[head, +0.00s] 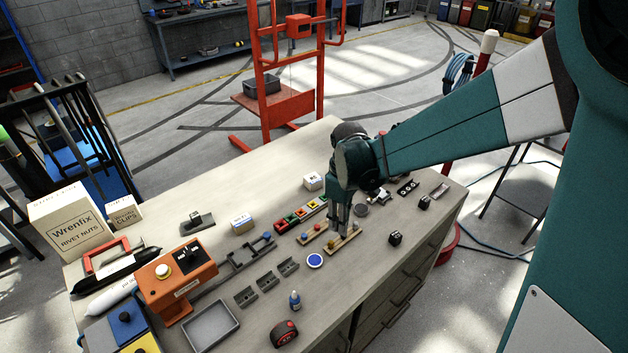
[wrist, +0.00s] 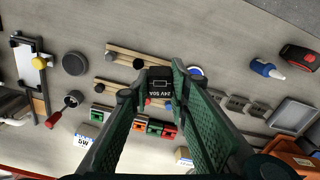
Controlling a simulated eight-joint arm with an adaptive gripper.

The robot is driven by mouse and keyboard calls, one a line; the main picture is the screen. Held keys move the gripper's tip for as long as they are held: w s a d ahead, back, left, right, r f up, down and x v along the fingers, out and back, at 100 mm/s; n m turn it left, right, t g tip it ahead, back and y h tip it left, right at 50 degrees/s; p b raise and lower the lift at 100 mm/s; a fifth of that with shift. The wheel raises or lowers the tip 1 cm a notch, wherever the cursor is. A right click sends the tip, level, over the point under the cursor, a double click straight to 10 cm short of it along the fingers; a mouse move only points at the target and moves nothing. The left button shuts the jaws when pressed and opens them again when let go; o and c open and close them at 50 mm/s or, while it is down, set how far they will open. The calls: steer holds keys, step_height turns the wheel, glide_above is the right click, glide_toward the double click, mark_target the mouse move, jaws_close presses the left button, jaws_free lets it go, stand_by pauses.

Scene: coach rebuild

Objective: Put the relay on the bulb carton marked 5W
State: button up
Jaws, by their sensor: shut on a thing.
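In the wrist view, my gripper (wrist: 157,82) is shut on a black relay (wrist: 160,88) printed "24V 50A". In the head view, my gripper (head: 343,222) points down over the wooden strips near the middle of the bench, and the relay cannot be made out clearly between the fingers. The white bulb carton marked 5W (wrist: 82,139) stands on the bench in the wrist view, apart from the gripper. It appears to be the small white carton (head: 313,181) behind and left of the gripper in the head view.
Another small carton (head: 241,224) stands farther left on the bench (head: 225,265). A row of coloured blocks (head: 300,214) lies between it and the gripper. A blue-and-white disc (head: 315,261) lies in front.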

steer(key=w+a+r+m, duration=0.1)
steer(key=w+a, duration=0.2)
steer(key=w, duration=0.7)
steer(key=w+a+r+m, duration=0.1)
steer(key=w+a, duration=0.3)
steer(key=w, duration=0.7)
steer(key=w+a+r+m, duration=0.1)
steer(key=w+a, duration=0.2)
steer(key=w, duration=0.8)
steer(key=shift+a+p, duration=0.25)
steer(key=shift+p, duration=0.05)
glide_above(313, 178)
steer(key=shift+f, duration=3.1)
steer(key=shift+f+p, duration=0.3)
steer(key=shift+f, duration=1.55)
steer(key=shift+f, duration=0.2)
steer(key=o, duration=0.9)
